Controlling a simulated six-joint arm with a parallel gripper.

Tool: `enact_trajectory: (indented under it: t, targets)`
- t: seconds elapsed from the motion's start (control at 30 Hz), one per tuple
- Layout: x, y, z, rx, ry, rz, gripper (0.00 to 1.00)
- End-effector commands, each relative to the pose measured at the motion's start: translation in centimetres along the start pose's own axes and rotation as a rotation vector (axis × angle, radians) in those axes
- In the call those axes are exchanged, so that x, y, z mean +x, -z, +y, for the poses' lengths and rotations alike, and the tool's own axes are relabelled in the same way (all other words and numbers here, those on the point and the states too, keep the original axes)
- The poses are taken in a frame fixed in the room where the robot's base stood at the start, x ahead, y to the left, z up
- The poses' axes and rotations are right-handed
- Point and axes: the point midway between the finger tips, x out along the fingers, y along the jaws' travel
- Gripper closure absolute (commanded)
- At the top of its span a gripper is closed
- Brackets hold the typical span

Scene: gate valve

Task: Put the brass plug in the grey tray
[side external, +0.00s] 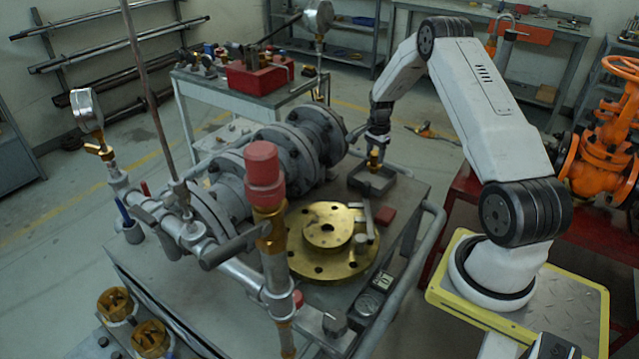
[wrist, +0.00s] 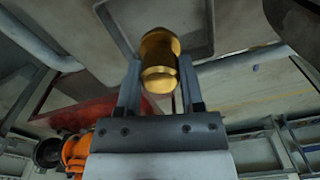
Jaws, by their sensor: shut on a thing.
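The brass plug (wrist: 159,62) is a short gold-coloured cylinder held between the two fingers of my gripper (wrist: 158,75) in the wrist view. In the side view the plug (side external: 375,158) hangs below my gripper (side external: 376,146), over the grey tray (side external: 372,182). The grey tray is a small shallow square box on the cart top. The tray (wrist: 200,45) also shows behind the plug in the wrist view. The plug looks just above or partly within the tray; I cannot tell whether it touches the floor.
A large brass flange (side external: 327,240) lies on the cart in front of the tray. Grey flanged pipework (side external: 308,140) stands left of the tray. A pipe with a red cap (side external: 263,165) rises in the foreground. A rail (side external: 432,225) runs along the cart's right side.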

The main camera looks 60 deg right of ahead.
Motion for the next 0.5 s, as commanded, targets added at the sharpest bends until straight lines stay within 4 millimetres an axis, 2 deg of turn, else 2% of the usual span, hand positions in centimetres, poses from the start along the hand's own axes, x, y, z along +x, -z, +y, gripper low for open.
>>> enact_trajectory:
  t: [0.3, 0.5]
  targets:
    - [3.0, 0.1, -0.3, 0.0, 0.0, 0.0, 1.0]
    - [3.3, 0.1, -0.3, 0.0, 0.002, 0.001, 1.0]
